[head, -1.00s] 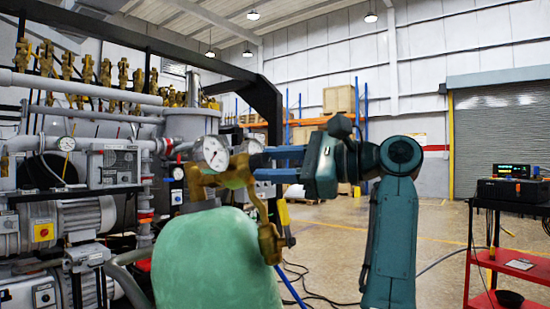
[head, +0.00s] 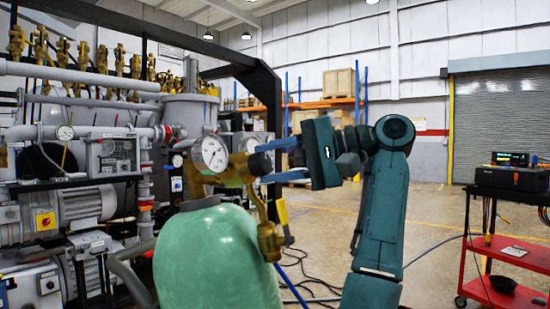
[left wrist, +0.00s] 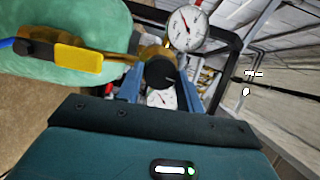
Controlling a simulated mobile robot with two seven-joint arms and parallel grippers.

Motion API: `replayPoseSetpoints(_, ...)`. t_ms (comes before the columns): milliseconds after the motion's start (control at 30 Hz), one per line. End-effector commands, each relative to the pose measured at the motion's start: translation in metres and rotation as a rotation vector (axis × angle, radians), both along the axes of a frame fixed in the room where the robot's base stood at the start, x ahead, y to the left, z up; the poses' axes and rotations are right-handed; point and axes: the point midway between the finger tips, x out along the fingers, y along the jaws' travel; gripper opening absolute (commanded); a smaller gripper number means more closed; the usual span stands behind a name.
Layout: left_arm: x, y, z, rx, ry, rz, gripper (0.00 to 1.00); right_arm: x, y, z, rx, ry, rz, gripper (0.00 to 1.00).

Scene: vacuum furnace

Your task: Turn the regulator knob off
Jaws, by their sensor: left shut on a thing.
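The regulator is a brass body (head: 234,173) on top of a pale green gas cylinder (head: 215,255) in the head view. Its dark round knob (head: 259,164) points right, towards my gripper. My left gripper (head: 268,162) is shut on the knob, with one blue finger above and one below it. In the left wrist view the black knob (left wrist: 160,72) sits between the blue fingers, which partly hide behind the gripper body. A white dial gauge (head: 214,153) stands on the regulator. It also shows in the left wrist view (left wrist: 187,28). My right gripper is out of view.
Pumps and pipework (head: 80,210) fill the left side behind the cylinder. A red cart (head: 490,262) stands at the right. Open floor lies between.

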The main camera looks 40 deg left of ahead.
Motion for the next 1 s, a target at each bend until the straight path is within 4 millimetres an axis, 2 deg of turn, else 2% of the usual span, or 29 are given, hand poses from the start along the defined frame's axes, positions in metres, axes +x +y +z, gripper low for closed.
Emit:
replayPoseSetpoints(300, 0.0002, 0.0005, 0.0020, 0.037, -0.119, 0.030, 0.14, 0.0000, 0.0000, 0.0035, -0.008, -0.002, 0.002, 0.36)
replayPoseSetpoints(867, 0.0000, 0.0004, 0.0017, 0.046, -0.146, 0.038, 0.14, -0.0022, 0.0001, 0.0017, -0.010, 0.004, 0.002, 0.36)
replayPoseSetpoints(900, -0.0001, 0.0005, 0.0016, 0.046, -0.146, 0.038, 0.39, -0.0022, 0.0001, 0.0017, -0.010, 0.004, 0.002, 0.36)
replayPoseSetpoints(1000, -0.0001, 0.0005, 0.0016, 0.045, -0.145, 0.038, 0.47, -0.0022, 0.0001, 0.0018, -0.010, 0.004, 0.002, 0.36)
